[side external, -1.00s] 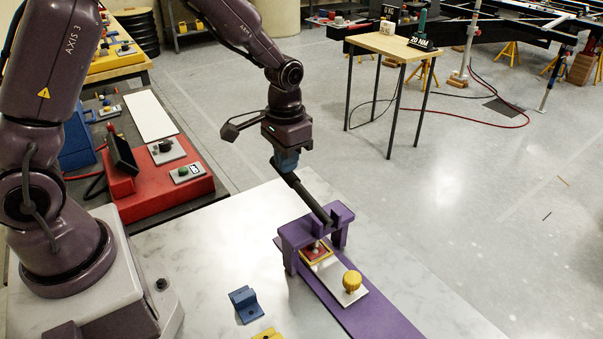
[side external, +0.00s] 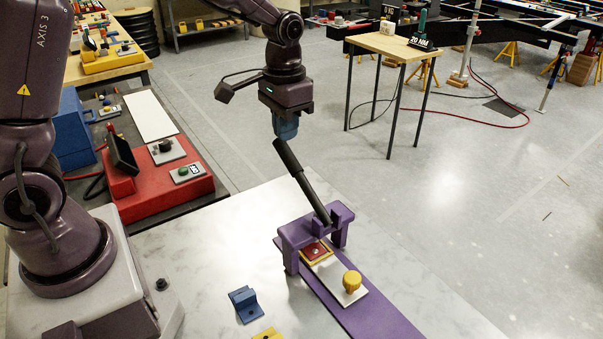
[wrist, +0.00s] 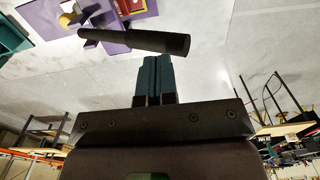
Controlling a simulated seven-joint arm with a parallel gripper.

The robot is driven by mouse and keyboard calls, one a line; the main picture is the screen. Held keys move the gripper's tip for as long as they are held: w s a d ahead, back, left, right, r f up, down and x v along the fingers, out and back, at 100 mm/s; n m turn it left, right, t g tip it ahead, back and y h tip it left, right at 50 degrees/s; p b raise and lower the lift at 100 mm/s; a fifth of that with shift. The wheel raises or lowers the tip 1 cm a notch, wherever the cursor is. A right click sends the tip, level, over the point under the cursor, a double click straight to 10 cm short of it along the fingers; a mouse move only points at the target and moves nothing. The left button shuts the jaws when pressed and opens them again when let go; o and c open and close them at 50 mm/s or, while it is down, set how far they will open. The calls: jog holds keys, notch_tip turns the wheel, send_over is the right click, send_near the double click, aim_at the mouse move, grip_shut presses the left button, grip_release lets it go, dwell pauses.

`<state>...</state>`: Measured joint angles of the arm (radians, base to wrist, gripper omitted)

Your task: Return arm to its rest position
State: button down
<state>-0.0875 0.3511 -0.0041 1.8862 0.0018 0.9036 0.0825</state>
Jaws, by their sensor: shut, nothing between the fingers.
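My gripper (side external: 286,128) hangs above the white table in the side view, its blue fingers together and empty. In the wrist view the two fingers (wrist: 154,78) are pressed side by side. A black handle (side external: 300,180) stands tilted up from a purple clamp frame (side external: 296,234), its free end just below my gripper and apart from it. The handle also shows in the wrist view (wrist: 140,41) beyond the fingertips. Under the frame is a red block with a yellow border (side external: 316,251), on a purple base strip (side external: 385,320).
A yellow knob (side external: 352,281) sits on a light plate in front of the frame. Blue (side external: 246,304) and yellow (side external: 268,334) brackets lie on the table. A red control box (side external: 165,190) stands at left. A wooden side table (side external: 393,43) stands behind.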

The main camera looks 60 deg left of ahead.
jog(key=shift+r, duration=0.5)
jog(key=s+d+r+t, duration=0.1)
jog(key=s+r+t, duration=0.1)
jog(key=s+r, duration=0.3)
jog(key=s+d+r+t, duration=0.2)
jog(key=s+r, duration=0.4)
jog(key=s, duration=0.7)
jog(key=shift+s+r+t, duration=0.2)
jog(key=shift+t, duration=0.6)
